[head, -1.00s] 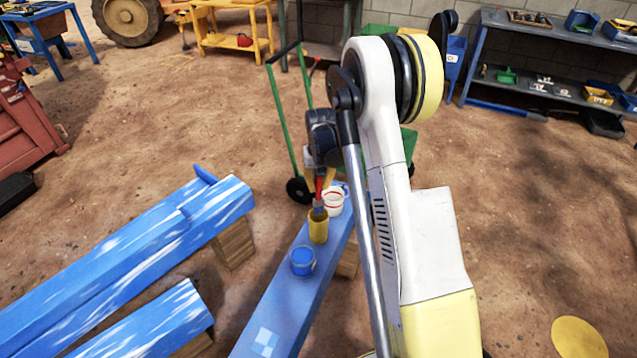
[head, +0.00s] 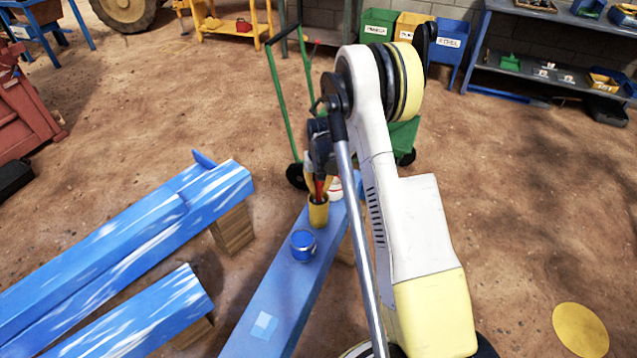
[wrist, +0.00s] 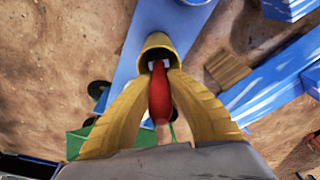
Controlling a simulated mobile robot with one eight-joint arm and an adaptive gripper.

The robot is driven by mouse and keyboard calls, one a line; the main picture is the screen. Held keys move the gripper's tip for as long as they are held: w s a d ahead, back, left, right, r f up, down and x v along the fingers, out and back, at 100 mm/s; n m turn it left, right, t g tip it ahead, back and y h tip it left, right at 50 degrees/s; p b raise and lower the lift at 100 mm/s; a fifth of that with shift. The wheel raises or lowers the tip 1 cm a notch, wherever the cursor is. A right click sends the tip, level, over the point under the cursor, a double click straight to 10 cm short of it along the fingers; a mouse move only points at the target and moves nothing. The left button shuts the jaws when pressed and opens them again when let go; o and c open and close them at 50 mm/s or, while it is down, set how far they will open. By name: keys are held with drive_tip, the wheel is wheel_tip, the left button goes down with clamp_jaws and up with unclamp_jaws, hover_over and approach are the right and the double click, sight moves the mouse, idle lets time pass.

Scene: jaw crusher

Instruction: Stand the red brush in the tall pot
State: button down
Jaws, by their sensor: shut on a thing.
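The tall yellow pot (head: 318,212) stands on the blue beam (head: 285,290). My gripper (head: 319,190) is directly above the pot, with its yellow fingers pointing down. In the wrist view, my gripper (wrist: 159,78) is shut on the red brush (wrist: 160,95), whose red handle lies between the fingers. The brush's lower end is at or inside the mouth of the pot (wrist: 157,43); the fingers and rim hide how deep it goes. In the head view, a bit of the red handle (head: 319,186) shows between the fingers.
A blue tin (head: 303,245) stands on the beam in front of the pot. A white pot (head: 335,188) with red marking is close behind it, partly hidden. Blue-and-white beams (head: 120,250) lie to the left. A green hand truck (head: 285,120) stands behind.

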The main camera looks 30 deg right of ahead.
drive_tip(key=shift+f, duration=0.25)
drive_tip(key=c, duration=1.3)
unclamp_jaws()
drive_tip(key=shift+c, duration=0.2)
drive_tip(key=shift+r, duration=0.1)
wheel_tip(320, 180, up, 12)
drive_tip(key=s, duration=0.1)
drive_tip(key=shift+s+a, duration=0.2)
drive_tip(key=shift+s, duration=0.05)
